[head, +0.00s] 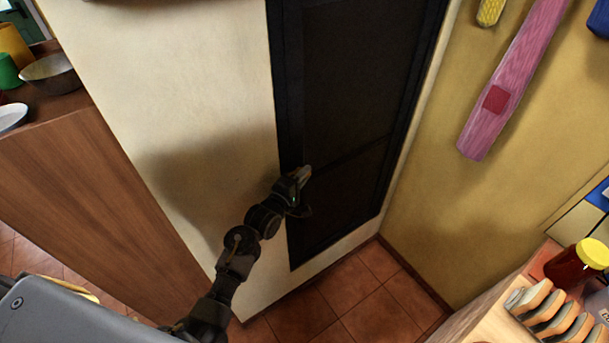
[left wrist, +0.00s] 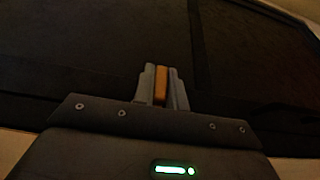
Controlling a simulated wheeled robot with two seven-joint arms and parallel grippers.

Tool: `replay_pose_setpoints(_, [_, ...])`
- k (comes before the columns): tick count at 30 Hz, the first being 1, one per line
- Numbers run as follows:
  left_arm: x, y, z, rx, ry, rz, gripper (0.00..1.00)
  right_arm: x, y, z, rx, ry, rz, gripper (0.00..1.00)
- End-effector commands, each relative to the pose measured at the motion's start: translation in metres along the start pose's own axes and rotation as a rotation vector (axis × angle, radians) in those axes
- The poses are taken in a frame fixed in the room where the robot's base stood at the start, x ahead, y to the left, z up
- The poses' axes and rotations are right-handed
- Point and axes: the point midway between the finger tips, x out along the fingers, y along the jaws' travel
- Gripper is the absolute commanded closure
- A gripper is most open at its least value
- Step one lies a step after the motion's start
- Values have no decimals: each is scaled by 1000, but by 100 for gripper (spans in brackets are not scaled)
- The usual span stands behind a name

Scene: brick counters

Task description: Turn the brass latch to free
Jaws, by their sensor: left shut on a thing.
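The brass latch (left wrist: 161,85) shows as an orange-brown bar between the fingers of my left gripper in the left wrist view. My left gripper (left wrist: 161,88) is shut on it. In the head view my left gripper (head: 302,174) is at the left edge of the dark door (head: 350,80), and the latch is hidden or too small to make out there. The latch stands in line with the fingers in the wrist view; its exact turn angle cannot be told. My right gripper is not in view.
A wooden counter (head: 90,180) with a metal bowl (head: 52,75) stands at left. A pink cloth (head: 512,80) hangs on the right wall. At lower right, a counter holds a yellow-lidded jar (head: 577,264) and a slotted rack (head: 550,308). The tiled floor (head: 370,300) before the door is clear.

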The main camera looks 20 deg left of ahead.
Motion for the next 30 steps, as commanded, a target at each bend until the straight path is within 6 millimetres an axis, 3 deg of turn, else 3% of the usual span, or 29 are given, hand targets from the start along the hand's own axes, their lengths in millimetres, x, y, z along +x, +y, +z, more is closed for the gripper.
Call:
replay_pose_setpoints(15, [0,7,0,111,-1,-266,100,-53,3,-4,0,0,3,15])
replay_pose_setpoints(30, [1,2,0,293,-1,-703,100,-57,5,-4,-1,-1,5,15])
